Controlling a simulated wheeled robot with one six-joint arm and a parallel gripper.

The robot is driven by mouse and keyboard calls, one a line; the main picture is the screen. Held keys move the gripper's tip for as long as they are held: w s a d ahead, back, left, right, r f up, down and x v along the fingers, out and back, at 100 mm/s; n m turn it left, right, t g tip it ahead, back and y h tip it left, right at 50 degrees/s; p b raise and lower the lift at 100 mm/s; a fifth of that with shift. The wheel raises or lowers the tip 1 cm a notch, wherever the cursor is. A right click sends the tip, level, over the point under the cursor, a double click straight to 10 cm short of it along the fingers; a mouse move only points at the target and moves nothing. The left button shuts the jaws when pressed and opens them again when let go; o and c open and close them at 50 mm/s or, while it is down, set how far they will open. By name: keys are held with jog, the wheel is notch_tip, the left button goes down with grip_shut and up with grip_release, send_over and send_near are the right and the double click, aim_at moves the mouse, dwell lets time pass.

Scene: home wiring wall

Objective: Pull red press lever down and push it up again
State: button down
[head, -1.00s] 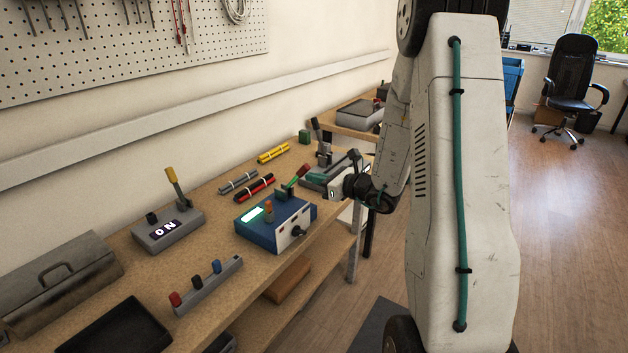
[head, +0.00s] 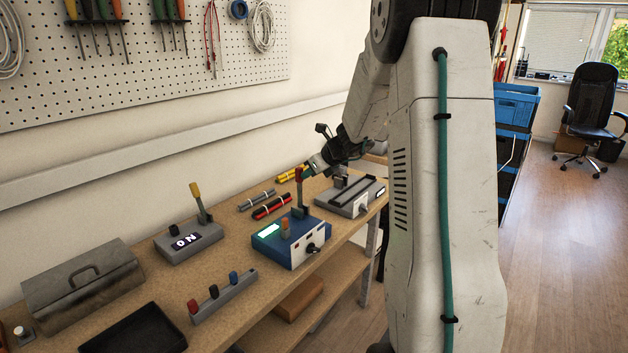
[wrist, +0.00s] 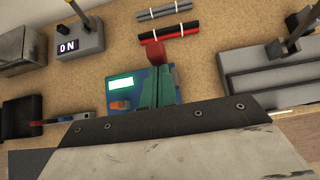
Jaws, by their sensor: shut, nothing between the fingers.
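The red press lever (head: 299,174) stands about upright on the blue control box (head: 268,250) on the bench. In the wrist view its red handle (wrist: 157,52) shows just beyond my fingertips, and its lower part is hidden behind the fingers. My gripper (head: 309,170) is shut and empty, with its green fingers right beside the handle in the head view. The fingers also show in the wrist view (wrist: 159,75), over the blue box. I cannot tell whether they touch the lever.
A grey box with a yellow lever and an ON display (head: 188,241) stands left. A grey machine (head: 350,196) sits to the right. Red cables (head: 271,207) lie behind the blue box. A three-knob strip (head: 224,295) lies in front, with bare bench around it.

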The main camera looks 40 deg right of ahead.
jog(key=shift+w+a+r, duration=0.1)
jog(key=shift+w+a, duration=0.15)
jog(key=shift+w, duration=1)
jog(key=shift+w+a+r, duration=0.1)
jog(key=shift+w+a, duration=0.1)
jog(key=shift+w, duration=1)
jog(key=shift+s+r, duration=0.1)
jog(key=shift+s, duration=0.1)
jog(key=shift+s+d+r, duration=0.1)
jog(key=shift+s+r, duration=0.2)
jog(key=shift+s, duration=0.35)
jog(key=shift+s+r, duration=0.25)
jog(key=shift+s, duration=0.35)
jog(key=s+d+r, duration=0.1)
jog(key=s+r, duration=0.3)
jog(key=r, duration=0.5)
jog(key=shift+s, duration=0.4)
jog(key=shift+d+r, duration=0.1)
